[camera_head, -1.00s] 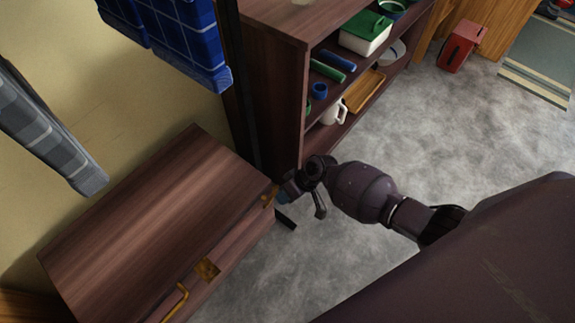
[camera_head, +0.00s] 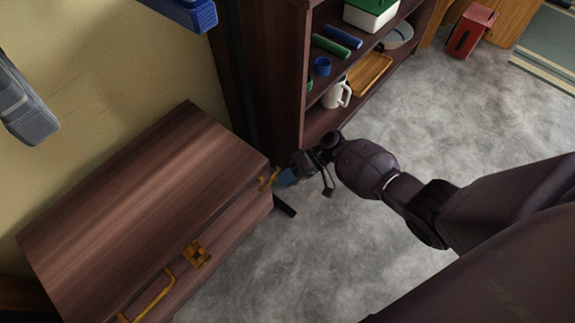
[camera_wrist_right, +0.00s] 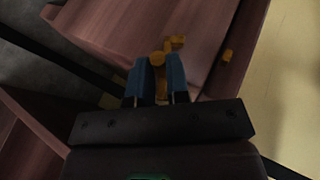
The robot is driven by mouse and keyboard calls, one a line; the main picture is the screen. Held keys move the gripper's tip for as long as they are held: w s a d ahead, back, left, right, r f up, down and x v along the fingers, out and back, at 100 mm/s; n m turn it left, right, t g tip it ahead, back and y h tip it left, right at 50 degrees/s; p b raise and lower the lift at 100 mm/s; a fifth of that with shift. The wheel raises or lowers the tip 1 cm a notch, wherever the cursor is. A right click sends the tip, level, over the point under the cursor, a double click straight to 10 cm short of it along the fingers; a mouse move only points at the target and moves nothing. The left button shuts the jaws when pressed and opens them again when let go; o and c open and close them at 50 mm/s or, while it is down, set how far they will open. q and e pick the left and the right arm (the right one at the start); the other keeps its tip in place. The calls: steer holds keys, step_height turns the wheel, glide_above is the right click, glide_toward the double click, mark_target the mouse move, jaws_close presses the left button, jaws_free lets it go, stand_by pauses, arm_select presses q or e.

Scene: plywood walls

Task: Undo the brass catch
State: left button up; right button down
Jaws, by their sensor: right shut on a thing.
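A dark wooden chest (camera_head: 140,185) stands against the wall at the left. A brass catch (camera_head: 269,178) shows at its right end. My right gripper (camera_head: 284,179), with blue fingers, is shut on this catch. In the right wrist view the catch (camera_wrist_right: 158,61) shows between the two fingertips (camera_wrist_right: 158,75); part of it is hidden by the fingers. A second brass fitting (camera_head: 197,254) and a brass handle (camera_head: 153,296) sit on the chest's long front side. My left gripper is not in view.
A wooden shelf unit (camera_head: 301,75) stands just behind my right gripper, holding a white mug (camera_head: 337,95) and a wooden tray (camera_head: 370,75). A red box (camera_head: 470,32) stands farther off. The grey floor (camera_head: 420,120) is clear.

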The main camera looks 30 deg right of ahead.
steer(key=shift+s+a+f, duration=0.1)
steer(key=shift+s+f, duration=0.05)
steer(key=shift+s, duration=0.05)
stand_by(0.3)
steer(key=c, duration=1.1)
jaws_free()
steer(key=shift+w, duration=0.1)
arm_select(q)
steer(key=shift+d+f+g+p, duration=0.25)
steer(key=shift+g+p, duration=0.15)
steer(key=shift+p, duration=0.55)
arm_select(e)
steer(key=v, duration=1.1)
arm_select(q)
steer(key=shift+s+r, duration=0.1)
arm_select(e)
steer(key=shift+f, duration=0.1)
